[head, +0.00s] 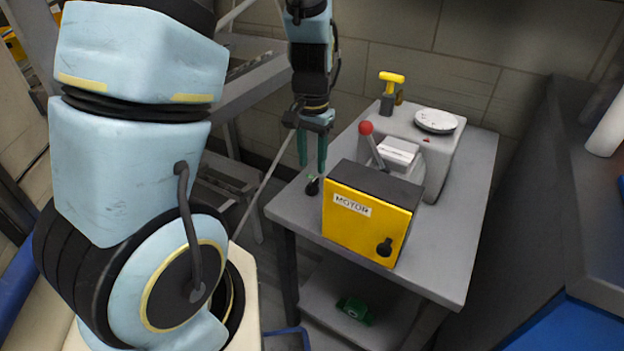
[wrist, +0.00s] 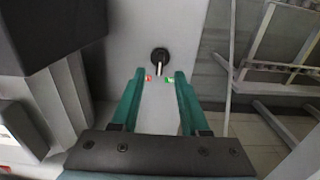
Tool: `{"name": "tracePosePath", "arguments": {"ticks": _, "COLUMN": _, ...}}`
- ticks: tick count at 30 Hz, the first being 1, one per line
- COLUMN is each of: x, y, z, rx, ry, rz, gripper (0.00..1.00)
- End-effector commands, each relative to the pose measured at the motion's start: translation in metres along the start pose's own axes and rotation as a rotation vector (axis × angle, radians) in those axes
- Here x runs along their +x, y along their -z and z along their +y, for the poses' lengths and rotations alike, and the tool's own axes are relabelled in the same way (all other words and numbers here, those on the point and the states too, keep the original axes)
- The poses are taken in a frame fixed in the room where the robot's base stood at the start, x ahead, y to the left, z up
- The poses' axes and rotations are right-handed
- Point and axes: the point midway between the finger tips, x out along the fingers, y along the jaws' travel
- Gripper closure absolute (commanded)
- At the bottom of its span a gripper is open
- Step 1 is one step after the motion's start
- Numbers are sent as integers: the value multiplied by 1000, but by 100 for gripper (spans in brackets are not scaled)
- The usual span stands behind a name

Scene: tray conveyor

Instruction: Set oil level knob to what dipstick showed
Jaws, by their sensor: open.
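A small black round knob (wrist: 160,56) with a pale pointer sits on the grey table top, with a red mark to its left and a green mark to its right. The pointer points down in the wrist view, between the two marks. The knob also shows in the head view (head: 312,187), by the table's left edge. My gripper (head: 312,163) is open and empty above it, its green fingers pointing down. In the wrist view the fingertips (wrist: 160,76) are apart, and the knob lies just beyond them. A yellow T-shaped handle (head: 391,78) stands upright at the grey machine; I cannot tell whether it is the dipstick.
A yellow-fronted box (head: 364,223) labelled MOTOR, with a black knob (head: 384,247), stands right of the small knob. Behind it is a grey machine (head: 440,150) with a red-ball lever (head: 367,128) and white dish (head: 436,120). The table's right side (head: 470,215) is clear.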

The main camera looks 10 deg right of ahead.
Motion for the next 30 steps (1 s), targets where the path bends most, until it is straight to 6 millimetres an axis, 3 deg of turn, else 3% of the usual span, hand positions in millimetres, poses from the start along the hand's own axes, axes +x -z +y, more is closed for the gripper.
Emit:
{"name": "tracePosePath", "arguments": {"ticks": 3, "x": 24, "y": -1, "z": 0, "rx": -1, "ry": -1, "rz": -5, "gripper": 55}}
{"name": "tracePosePath", "arguments": {"ticks": 9, "x": 48, "y": -1, "z": 0, "rx": -1, "ry": -1, "rz": -2, "gripper": 55}}
{"name": "tracePosePath", "arguments": {"ticks": 21, "x": 54, "y": 0, "z": 0, "rx": -1, "ry": -1, "rz": 0, "gripper": 55}}
{"name": "tracePosePath", "arguments": {"ticks": 30, "x": 54, "y": 0, "z": 0, "rx": -1, "ry": -1, "rz": 0, "gripper": 88}}
